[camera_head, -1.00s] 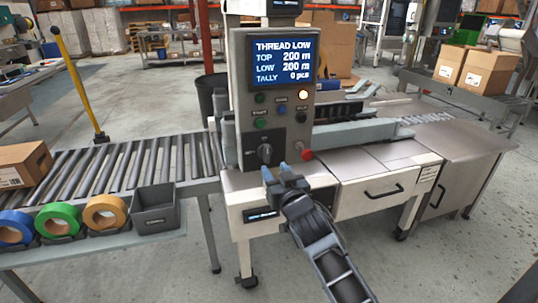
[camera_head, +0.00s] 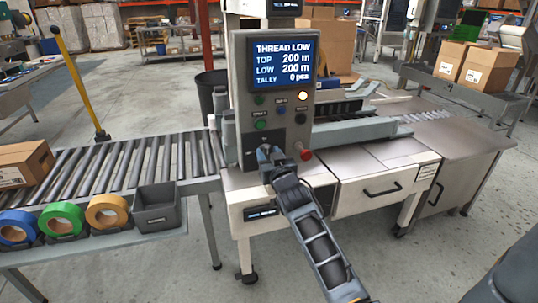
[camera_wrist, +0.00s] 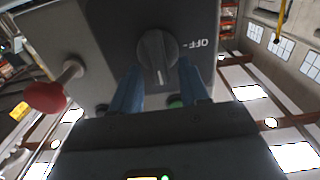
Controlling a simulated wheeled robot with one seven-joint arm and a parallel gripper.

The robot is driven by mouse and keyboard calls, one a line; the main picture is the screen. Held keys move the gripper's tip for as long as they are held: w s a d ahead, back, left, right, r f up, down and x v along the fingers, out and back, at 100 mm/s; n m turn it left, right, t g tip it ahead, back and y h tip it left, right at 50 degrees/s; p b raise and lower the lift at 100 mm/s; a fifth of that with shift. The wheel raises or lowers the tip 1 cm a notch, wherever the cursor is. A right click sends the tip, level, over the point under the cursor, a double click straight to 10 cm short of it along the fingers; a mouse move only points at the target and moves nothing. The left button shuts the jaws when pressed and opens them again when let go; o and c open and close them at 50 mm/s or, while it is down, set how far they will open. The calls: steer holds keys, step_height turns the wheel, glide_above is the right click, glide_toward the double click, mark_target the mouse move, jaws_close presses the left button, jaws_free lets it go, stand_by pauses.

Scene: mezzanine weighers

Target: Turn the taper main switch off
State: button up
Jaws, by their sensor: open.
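The taper's grey control panel (camera_head: 241,97) stands upright on the machine, with a lit screen (camera_head: 283,62) reading THREAD LOW. The main switch, a dark rotary knob, is hidden behind my gripper in the head view. In the wrist view the knob (camera_wrist: 157,55) shows on a dark plate (camera_wrist: 112,22), with an "OFF" mark (camera_wrist: 195,43) beside it. The knob's ridge runs across the direction of that mark. My gripper (camera_head: 272,153) is open, its blue fingertips (camera_wrist: 158,95) on either side of the knob's near end. I cannot tell whether they touch it.
A red mushroom button (camera_head: 306,154) sticks out right of the switch; it is close by at left in the wrist view (camera_wrist: 45,97). Small buttons (camera_head: 260,124) sit above. A roller conveyor (camera_head: 110,170) with tape rolls (camera_head: 62,219) along its front runs left.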

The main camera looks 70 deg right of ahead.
steer(key=shift+c, duration=0.4)
jaws_close()
steer(key=shift+n, duration=0.3)
steer(key=n, duration=0.4)
steer(key=shift+w+a+p, duration=0.25)
steer(key=shift+p, duration=0.05)
steer(key=shift+w+a+f+n+p, duration=0.1)
steer(key=shift+f+n+p, duration=0.2)
steer(key=shift+n, duration=1.95)
steer(key=shift+w+a+f+n+p, duration=0.1)
steer(key=shift+w+f+n+p, duration=0.2)
steer(key=shift+n, duration=1.9)
steer(key=shift+s+a+f+n+p, duration=0.15)
steer(key=shift+n+p, duration=0.2)
steer(key=shift+n, duration=1.9)
steer(key=shift+w, duration=0.1)
